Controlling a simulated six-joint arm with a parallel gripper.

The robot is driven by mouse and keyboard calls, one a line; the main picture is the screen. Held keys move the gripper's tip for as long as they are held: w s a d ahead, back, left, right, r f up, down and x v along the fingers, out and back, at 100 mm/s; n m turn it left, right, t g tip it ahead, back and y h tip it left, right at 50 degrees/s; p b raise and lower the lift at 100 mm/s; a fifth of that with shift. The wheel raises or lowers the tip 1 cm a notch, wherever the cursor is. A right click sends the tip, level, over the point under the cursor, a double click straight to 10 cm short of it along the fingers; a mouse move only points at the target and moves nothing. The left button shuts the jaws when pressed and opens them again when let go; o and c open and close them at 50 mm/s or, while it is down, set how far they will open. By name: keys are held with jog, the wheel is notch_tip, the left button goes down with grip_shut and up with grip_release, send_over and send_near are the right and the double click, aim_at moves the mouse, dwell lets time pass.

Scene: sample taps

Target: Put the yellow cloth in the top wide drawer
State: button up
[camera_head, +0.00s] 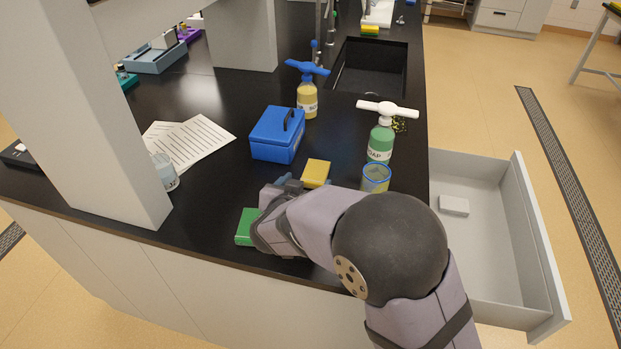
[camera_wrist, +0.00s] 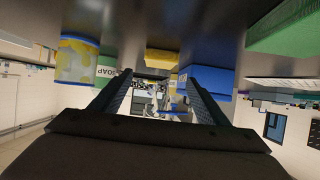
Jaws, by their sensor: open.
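The yellow cloth (camera_head: 316,173) lies folded like a small block on the black counter, between the blue box and the cup. It also shows in the wrist view (camera_wrist: 162,59), beyond my fingertips and above the gap between them in the picture. My gripper (camera_head: 284,184) is low over the counter beside the cloth, partly hidden behind my arm in the head view. In the wrist view my gripper (camera_wrist: 160,76) is open with nothing between its fingers. The wide drawer (camera_head: 489,260) at the right is pulled out, and a small white block (camera_head: 454,205) lies in it.
A green block (camera_head: 247,227) lies left of my gripper. A blue box (camera_head: 272,136) stands behind, a blue-rimmed cup (camera_head: 376,179) and green soap bottle (camera_head: 380,143) to the right, and a yellow bottle (camera_head: 307,98) farther back. A pillar (camera_head: 95,130) stands at the left.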

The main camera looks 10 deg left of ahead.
jog(key=shift+o, duration=0.5)
jog(key=shift+v, duration=1.6)
jog(key=b, duration=0.1)
send_near(315, 172)
jog(key=shift+w+a+f, duration=0.15)
jog(key=shift+w+f, duration=0.1)
jog(key=shift+w, duration=0.45)
jog(key=shift+d+p+x, duration=0.2)
jog(key=shift+p+x, duration=0.4)
jog(key=shift+x, duration=2.95)
jog(key=shift+s+f, duration=0.1)
jog(key=c, duration=1.2)
